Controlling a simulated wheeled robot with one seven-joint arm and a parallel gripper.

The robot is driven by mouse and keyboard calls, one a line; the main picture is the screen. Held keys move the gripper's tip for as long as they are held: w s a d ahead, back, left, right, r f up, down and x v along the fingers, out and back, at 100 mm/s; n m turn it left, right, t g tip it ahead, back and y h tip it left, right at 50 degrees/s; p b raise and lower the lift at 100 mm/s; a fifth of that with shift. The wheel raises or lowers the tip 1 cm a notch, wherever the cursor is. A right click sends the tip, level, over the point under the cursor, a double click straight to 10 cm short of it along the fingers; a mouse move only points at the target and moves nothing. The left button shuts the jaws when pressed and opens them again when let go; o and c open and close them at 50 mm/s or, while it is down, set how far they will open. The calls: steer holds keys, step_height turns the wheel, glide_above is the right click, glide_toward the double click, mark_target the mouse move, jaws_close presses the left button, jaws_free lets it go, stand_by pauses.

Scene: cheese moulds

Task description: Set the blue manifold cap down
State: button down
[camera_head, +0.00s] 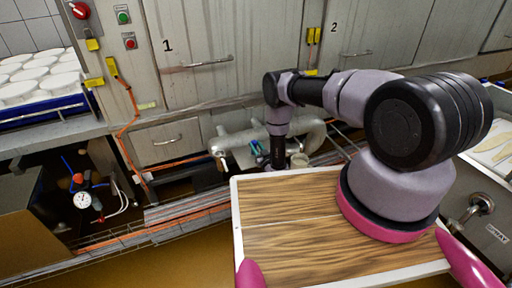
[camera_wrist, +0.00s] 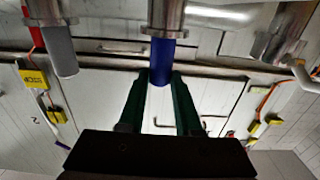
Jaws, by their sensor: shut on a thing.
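The blue manifold cap (camera_wrist: 161,62) is a blue cylinder in the middle of the wrist view. Its upper end meets or overlaps the end of a metal pipe (camera_wrist: 165,16); I cannot tell whether it is seated there. My gripper (camera_wrist: 164,76) has its two dark green fingers shut on the cap's lower part, one on each side. In the head view my gripper is low beside the shiny manifold pipework (camera_head: 240,144), in front of the cabinets. The cap is not clearly visible there.
A grey cap (camera_wrist: 64,55) hangs at a neighbouring pipe. Cabinet doors (camera_head: 200,50) stand behind the pipework. My wooden-topped base fills the front. A pressure gauge (camera_head: 82,200) with hoses is at left, white moulds (camera_head: 40,80) above it, and a metal sink (camera_head: 490,210) at right.

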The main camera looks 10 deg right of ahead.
steer(key=shift+f, duration=0.15)
steer(key=c, duration=0.6)
jaws_free()
steer(key=shift+s, duration=0.1)
steer(key=v, duration=1.2)
steer(key=shift+r, duration=0.2)
